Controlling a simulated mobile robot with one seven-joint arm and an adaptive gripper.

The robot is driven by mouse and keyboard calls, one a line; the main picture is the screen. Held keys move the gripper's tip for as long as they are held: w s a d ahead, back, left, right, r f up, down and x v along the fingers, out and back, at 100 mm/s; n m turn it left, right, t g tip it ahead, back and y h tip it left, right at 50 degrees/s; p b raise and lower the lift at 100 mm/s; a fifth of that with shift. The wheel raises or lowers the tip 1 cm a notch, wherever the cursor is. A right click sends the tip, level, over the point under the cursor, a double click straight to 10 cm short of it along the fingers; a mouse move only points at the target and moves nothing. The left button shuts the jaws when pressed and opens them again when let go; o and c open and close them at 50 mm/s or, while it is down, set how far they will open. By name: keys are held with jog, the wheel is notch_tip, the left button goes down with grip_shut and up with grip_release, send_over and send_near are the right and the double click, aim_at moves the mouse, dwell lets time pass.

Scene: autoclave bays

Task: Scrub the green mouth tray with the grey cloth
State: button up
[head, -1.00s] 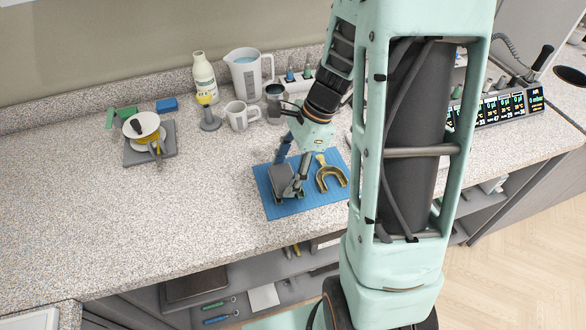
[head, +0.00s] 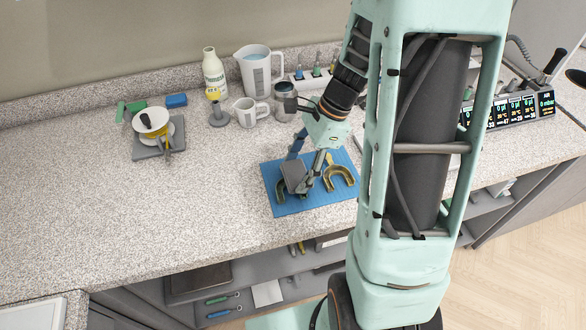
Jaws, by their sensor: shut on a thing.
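My gripper (head: 307,174) is shut on the grey cloth (head: 293,177), a folded pad over the left part of the blue mat (head: 315,206). The green mouth tray (head: 280,191) lies on the mat under the cloth. Its dark green left edge shows; the cloth and my fingers hide most of it. The cloth appears to rest on the tray, but I cannot tell contact for certain. A yellow-olive U-shaped tray (head: 340,181) lies on the mat just right of my gripper.
A white jug (head: 255,72), smaller jug (head: 247,113), bottle (head: 213,73) and metal cup (head: 285,104) stand behind the mat. A yellow-and-white bowl (head: 152,121) sits on a grey slab (head: 147,151) at left. The counter (head: 215,185) left of the mat is clear.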

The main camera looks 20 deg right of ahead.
aim_at(278, 184)
jog(key=shift+a, duration=0.1)
jog(key=shift+s+a+f, duration=0.1)
jog(key=shift+a+f, duration=0.1)
jog(key=shift+a, duration=1.6)
jog(key=shift+d+r+p, duration=0.1)
jog(key=shift+d+p, duration=0.2)
jog(key=shift+d, duration=1.5)
jog(key=shift+a, duration=0.1)
jog(key=shift+a+r, duration=0.1)
jog(key=shift+a, duration=0.95)
